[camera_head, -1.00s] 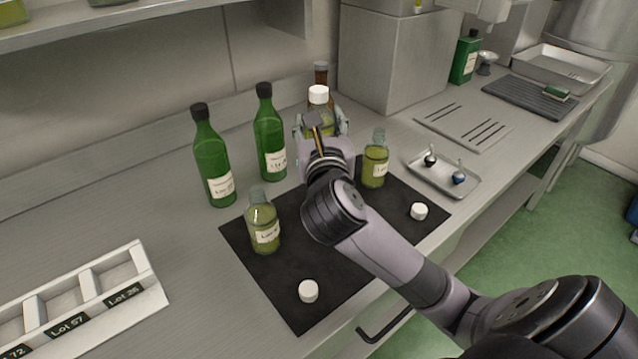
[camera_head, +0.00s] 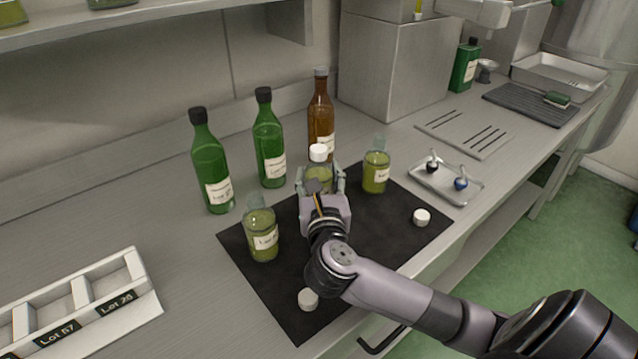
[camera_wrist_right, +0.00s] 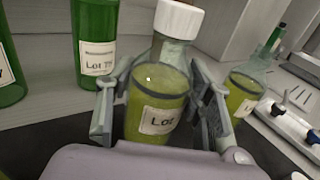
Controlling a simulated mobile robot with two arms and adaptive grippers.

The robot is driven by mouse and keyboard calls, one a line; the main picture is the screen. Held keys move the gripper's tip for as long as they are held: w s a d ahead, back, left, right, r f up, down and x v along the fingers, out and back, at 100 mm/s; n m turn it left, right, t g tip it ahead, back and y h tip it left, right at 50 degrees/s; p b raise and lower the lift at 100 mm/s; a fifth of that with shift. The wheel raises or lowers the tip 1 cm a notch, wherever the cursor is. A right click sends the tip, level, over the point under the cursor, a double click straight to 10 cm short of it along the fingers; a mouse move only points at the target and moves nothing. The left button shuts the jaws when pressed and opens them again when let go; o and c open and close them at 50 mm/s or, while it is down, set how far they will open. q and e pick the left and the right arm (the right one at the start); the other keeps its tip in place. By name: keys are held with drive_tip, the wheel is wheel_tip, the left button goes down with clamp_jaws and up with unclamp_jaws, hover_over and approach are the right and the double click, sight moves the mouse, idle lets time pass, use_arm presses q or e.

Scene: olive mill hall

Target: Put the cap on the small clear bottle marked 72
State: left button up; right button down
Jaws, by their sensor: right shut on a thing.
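A small clear bottle (camera_head: 317,181) of yellow-green oil stands between the fingers of my right gripper (camera_head: 321,182), which is shut on it. It wears a white cap (camera_head: 318,152), also plain in the wrist view (camera_wrist_right: 179,19). Its label (camera_wrist_right: 160,120) reads "Lot"; the number is hidden. Its base is hidden, so I cannot tell whether it touches the dark mat (camera_head: 290,290). Two similar uncapped bottles stand left (camera_head: 262,232) and right (camera_head: 376,172) on the mat. Two loose white caps lie at its front (camera_head: 308,299) and right (camera_head: 422,217). My left gripper is out of view.
Two green bottles (camera_head: 211,165) (camera_head: 269,140) and a brown bottle (camera_head: 321,115) stand behind the mat. A white rack (camera_head: 140,310) with lot labels is at left. A metal tray (camera_head: 462,195) with small stoppers lies right. Bare counter lies left of the mat.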

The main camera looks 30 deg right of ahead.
drive_tip(key=shift+f, duration=0.55)
drive_tip(key=shift+f, duration=0.15)
drive_tip(key=c, duration=0.8)
unclamp_jaws()
drive_tip(key=shift+o, duration=0.2)
drive_tip(key=shift+s+a, duration=0.15)
drive_tip(key=b+v, duration=0.1)
drive_tip(key=v, duration=0.9)
drive_tip(key=shift+s+a, duration=0.15)
drive_tip(key=shift+s, duration=0.1)
drive_tip(key=shift+s+a, duration=0.25)
drive_tip(key=shift+s, duration=0.25)
